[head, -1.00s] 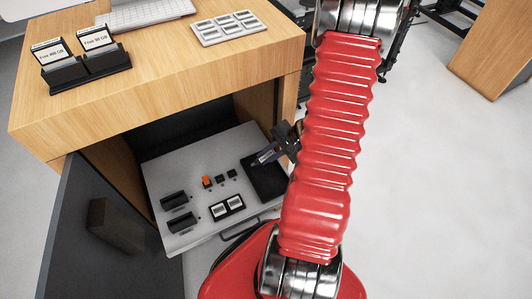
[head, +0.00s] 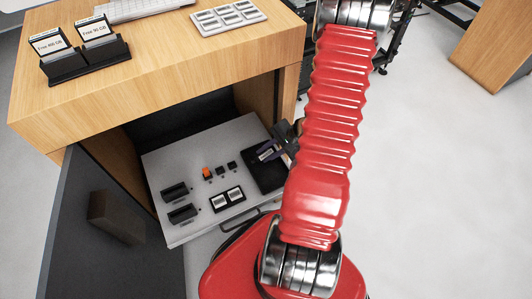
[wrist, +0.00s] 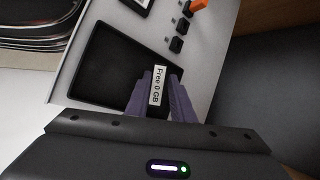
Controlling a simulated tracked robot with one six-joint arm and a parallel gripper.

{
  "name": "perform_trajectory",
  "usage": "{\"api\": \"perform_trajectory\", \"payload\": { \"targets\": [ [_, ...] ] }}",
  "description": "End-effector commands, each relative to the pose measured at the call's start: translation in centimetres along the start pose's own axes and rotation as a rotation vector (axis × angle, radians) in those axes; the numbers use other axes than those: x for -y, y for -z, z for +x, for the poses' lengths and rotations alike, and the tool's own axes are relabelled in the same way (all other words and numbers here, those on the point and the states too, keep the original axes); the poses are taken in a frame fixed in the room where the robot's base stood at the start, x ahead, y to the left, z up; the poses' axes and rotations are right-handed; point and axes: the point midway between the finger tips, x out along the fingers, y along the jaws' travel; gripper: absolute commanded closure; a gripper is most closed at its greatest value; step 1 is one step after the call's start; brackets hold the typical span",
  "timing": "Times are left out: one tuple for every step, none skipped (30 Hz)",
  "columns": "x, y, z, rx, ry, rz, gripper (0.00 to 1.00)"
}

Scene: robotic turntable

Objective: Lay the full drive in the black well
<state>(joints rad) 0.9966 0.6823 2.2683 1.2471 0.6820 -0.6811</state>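The full drive (wrist: 158,88), a slim dark piece labelled "Free 0 GB", is between the two purple-grey fingers of my gripper (wrist: 158,76), which are shut on it. In the head view the drive's pale label (head: 266,153) shows beside my gripper (head: 275,150). The black well (wrist: 112,68) is a shallow dark rectangular recess at the right of the drawer, also in the head view (head: 266,181). The drive is over one end of the well, label facing the wrist camera. I cannot tell whether it touches the floor of the well.
The grey open drawer (head: 210,150) also holds an orange button (head: 207,173), small black buttons, two dark slots (head: 175,191) and a framed pair of pale tiles (head: 227,199). Two "Free" drives (head: 98,31) stand in docks on the wooden desk. A dark door (head: 85,225) hangs open at left.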

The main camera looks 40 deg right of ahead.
Motion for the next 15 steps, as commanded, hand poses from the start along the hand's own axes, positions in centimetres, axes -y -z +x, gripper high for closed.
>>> {"api": "perform_trajectory", "payload": {
  "targets": [
    [0.01,0.0,-0.01,0.0,0.0,0.0,0.75],
    [0.01,0.0,-0.01,0.0,0.0,0.0,0.73],
    [0.0,0.0,-0.01,0.0,0.0,0.0,0.7],
    [0.0,0.0,-0.01,0.0,0.0,0.0,0.68],
    [0.0,0.0,-0.02,0.0,0.0,0.0,0.66],
    [0.0,0.0,-0.02,0.0,0.0,0.0,0.63],
    [0.0,0.0,-0.02,0.0,0.0,0.0,0.63],
    [0.0,0.0,-0.02,0.0,0.0,0.0,0.63],
    [0.0,0.0,-0.02,0.0,0.0,0.0,0.63],
    [0.0,0.0,-0.02,0.0,0.0,0.0,0.63],
    [0.0,0.01,-0.02,0.0,0.0,0.0,0.63],
    [-0.02,0.0,-0.02,0.0,0.0,0.001,0.63],
    [-0.01,0.01,-0.03,0.0,0.0,0.001,0.63],
    [-0.01,0.01,-0.06,0.0,0.0,0.001,0.63],
    [0.0,0.02,-0.13,-0.001,0.0,0.0,0.63]
  ]
}}
